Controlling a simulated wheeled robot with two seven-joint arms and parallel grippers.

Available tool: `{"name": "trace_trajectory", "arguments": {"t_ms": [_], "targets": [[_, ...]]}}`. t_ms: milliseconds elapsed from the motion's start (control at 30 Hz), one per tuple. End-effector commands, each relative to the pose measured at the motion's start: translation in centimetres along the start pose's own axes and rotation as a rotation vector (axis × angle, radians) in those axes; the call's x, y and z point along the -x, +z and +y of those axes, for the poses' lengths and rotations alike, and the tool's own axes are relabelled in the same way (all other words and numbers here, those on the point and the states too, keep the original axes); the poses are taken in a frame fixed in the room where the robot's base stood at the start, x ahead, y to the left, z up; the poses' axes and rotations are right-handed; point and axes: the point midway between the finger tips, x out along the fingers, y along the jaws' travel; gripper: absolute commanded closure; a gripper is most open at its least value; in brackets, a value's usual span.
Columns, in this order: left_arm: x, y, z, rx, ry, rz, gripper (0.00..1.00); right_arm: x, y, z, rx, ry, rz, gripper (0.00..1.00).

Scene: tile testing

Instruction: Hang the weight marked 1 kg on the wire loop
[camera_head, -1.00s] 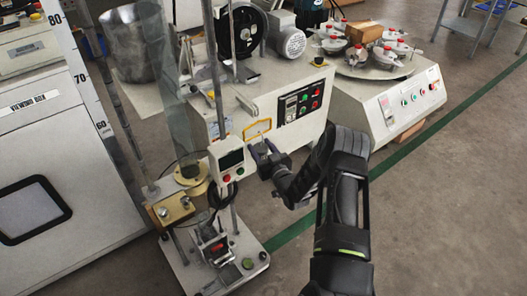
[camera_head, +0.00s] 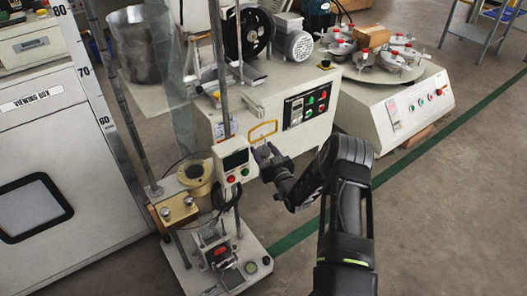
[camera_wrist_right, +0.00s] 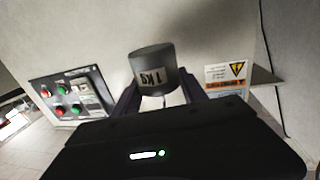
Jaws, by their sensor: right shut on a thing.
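My right gripper (camera_head: 267,153) is shut on the weight (camera_wrist_right: 152,68), a dark grey cylinder whose pale label reads 1 KG. In the right wrist view the weight sits between the two fingertips and looks tilted. In the head view it is too small to make out clearly. The gripper is in the air, just right of the control box (camera_head: 233,161) on the tester stand and in front of the white machine. I cannot clearly make out a wire loop. My left gripper is not in view.
The stand has upright rods, a brass ring (camera_head: 195,172) and a pale base plate (camera_head: 257,255). The white machine has a button panel (camera_head: 307,103). A turntable machine (camera_head: 410,105) stands behind right, a viewing box (camera_head: 50,150) left.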

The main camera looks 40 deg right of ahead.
Motion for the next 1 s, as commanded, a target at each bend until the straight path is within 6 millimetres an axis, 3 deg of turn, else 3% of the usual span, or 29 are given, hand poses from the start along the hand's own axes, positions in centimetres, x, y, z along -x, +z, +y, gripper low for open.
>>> {"name": "trace_trajectory", "arguments": {"t_ms": [933, 967, 1000], "targets": [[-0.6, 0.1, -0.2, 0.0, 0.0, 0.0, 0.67, 0.1, 0.7, 0.0, -0.001, 0.0, -0.004, 1.0], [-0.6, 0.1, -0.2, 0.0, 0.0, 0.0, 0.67, 0.1, 0.7, 0.0, -0.001, 0.0, -0.005, 0.49], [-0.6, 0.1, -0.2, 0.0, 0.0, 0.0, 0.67, 0.1, 0.8, 0.0, -0.001, 0.0, -0.005, 0.46]]}}
